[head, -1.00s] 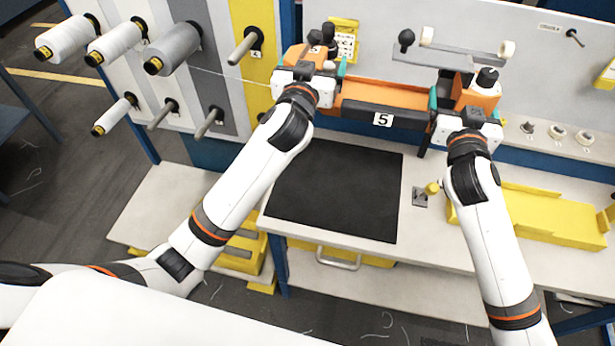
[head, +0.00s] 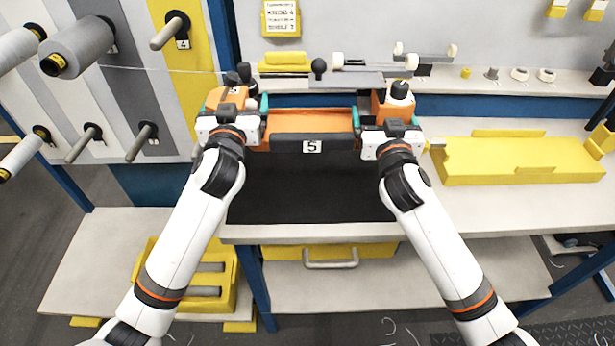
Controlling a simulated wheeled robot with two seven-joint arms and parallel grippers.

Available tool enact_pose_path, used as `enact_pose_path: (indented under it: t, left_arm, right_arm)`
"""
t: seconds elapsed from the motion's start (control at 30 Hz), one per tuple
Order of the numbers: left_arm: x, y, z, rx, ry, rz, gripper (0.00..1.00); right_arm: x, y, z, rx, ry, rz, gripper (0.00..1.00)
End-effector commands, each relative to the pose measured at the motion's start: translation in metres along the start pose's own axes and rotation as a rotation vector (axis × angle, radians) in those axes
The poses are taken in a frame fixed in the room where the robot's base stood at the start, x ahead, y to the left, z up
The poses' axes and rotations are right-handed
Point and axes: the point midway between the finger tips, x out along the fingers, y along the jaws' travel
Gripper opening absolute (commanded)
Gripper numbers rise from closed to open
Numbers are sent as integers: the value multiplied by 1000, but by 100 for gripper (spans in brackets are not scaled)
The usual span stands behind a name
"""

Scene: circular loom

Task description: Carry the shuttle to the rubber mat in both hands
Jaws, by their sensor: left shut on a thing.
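The orange shuttle (head: 290,123), with a black front bar marked 5, is held level between my two grippers. My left gripper (head: 258,118) is shut on its left end and my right gripper (head: 362,125) is at its right end, its fingers at the teal part there. The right jaws are largely hidden by the wrist. The black rubber mat (head: 300,190) lies flat on the bench below and in front of the shuttle. The shuttle appears over the mat's far part and hides its far edge. I cannot tell whether it touches the mat.
A yellow tray (head: 520,160) lies on the bench to the right. Spools and pegs (head: 170,30) stick out of the panel at left. A grey bar with a black knob (head: 319,68) stands behind the shuttle. The bench front edge is clear.

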Motion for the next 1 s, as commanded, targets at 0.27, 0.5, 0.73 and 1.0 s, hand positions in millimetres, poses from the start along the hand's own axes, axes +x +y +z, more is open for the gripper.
enact_pose_path:
  t: [0.27, 0.5, 0.73, 1.0]
  left_arm:
    - [0, 0, -58, 1, -4, -2, 50]
    - [0, 0, -55, 1, -4, -2, 50]
    - [0, 0, -56, 1, -3, -2, 50]
    - [0, 0, -66, 1, -3, -2, 50]
  right_arm:
    - [0, 0, -58, -1, -4, 1, 50]
    - [0, 0, -54, -2, -4, 1, 50]
    - [0, 0, -56, -2, -3, 1, 50]
    - [0, 0, -66, -2, -3, 1, 50]
